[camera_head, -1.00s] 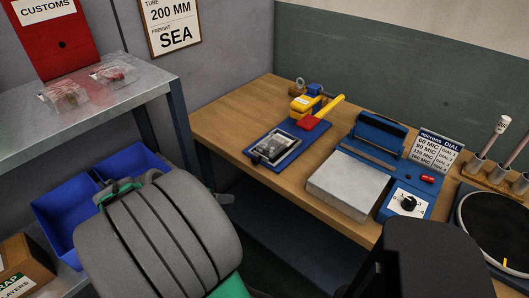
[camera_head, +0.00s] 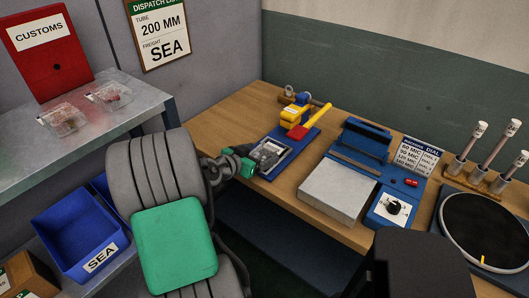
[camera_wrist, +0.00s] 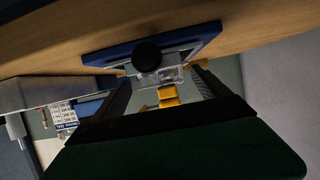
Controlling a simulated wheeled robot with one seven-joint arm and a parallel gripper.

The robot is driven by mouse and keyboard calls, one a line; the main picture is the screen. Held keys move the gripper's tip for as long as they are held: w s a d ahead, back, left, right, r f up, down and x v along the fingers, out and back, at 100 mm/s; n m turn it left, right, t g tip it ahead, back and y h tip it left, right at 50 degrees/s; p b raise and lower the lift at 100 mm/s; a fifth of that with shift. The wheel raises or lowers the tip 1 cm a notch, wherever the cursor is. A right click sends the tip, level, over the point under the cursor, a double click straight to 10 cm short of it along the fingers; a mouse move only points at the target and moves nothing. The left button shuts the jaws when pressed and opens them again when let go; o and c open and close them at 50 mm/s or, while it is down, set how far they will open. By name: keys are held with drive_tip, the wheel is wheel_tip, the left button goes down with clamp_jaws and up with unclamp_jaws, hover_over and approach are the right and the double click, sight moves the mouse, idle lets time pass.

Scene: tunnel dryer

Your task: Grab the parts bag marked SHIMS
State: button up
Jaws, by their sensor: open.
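A small clear bag (camera_head: 270,152) with dark and pale contents lies on a blue board (camera_head: 297,148) on the wooden bench. I cannot read a SHIMS mark on it. My gripper (camera_head: 254,158) is open at the left end of this board, close beside the bag. In the wrist view, my gripper's fingers (camera_wrist: 165,88) stand apart, with a clear bag-like item (camera_wrist: 172,76) seen between and beyond them. Whether the fingers touch it I cannot tell. Two more clear bags, one (camera_head: 62,119) and another (camera_head: 109,96) with reddish contents, lie on the metal shelf; their marks are unreadable.
A blue sealer (camera_head: 362,140) with a grey plate (camera_head: 338,190) is to the right.

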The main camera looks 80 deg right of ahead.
drive_tip(key=x, duration=0.2)
drive_tip(key=shift+s+d+f, duration=0.15)
drive_tip(key=shift+d+f, duration=0.05)
drive_tip(key=shift+d, duration=0.15)
drive_tip(key=shift+c, duration=0.3)
drive_tip(key=shift+r, duration=0.1)
drive_tip(key=c, duration=1.7)
